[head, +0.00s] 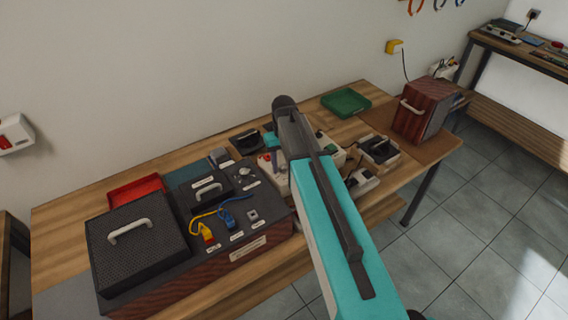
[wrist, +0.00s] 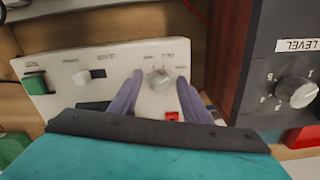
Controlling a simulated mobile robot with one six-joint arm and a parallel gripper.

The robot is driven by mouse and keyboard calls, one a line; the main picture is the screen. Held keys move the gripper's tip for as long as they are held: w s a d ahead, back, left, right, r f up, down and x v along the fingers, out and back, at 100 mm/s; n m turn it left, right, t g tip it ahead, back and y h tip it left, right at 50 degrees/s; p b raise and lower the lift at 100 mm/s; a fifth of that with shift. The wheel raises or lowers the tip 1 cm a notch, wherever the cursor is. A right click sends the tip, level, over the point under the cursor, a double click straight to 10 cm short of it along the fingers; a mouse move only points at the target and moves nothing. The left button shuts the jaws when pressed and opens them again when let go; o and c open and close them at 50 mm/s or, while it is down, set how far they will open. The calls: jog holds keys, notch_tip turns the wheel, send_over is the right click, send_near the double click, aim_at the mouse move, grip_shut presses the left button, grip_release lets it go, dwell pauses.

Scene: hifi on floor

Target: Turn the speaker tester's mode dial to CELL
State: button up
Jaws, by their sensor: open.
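The speaker tester (wrist: 60,65) is a cream box in the wrist view. It also shows beside my arm in the head view (head: 274,180), which hides much of it. Its mode dial (wrist: 158,78) is a pale round knob near the right end of its face. Small labels stand above the dial, too blurred to read surely, so I cannot tell its setting. My gripper (wrist: 157,95) is open, its two dark fingers either side of the dial in the picture. I cannot tell whether either finger touches it.
A dark cabinet with a LEVEL knob (wrist: 297,92) stands close on the right in the wrist view. A green button (wrist: 36,84) and a red part (wrist: 172,116) are on the tester. A green tray (head: 346,102) and wooden speaker (head: 422,110) are farther right on the bench.

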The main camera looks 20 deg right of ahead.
jog(key=c, duration=1)
jog(key=shift+c, duration=0.2)
jog(key=shift+n, duration=0.3)
jog(key=n+b, duration=0.1)
jog(key=n, duration=0.2)
jog(key=shift+n, duration=1.7)
jog(key=shift+w, duration=0.1)
jog(key=o, duration=1)
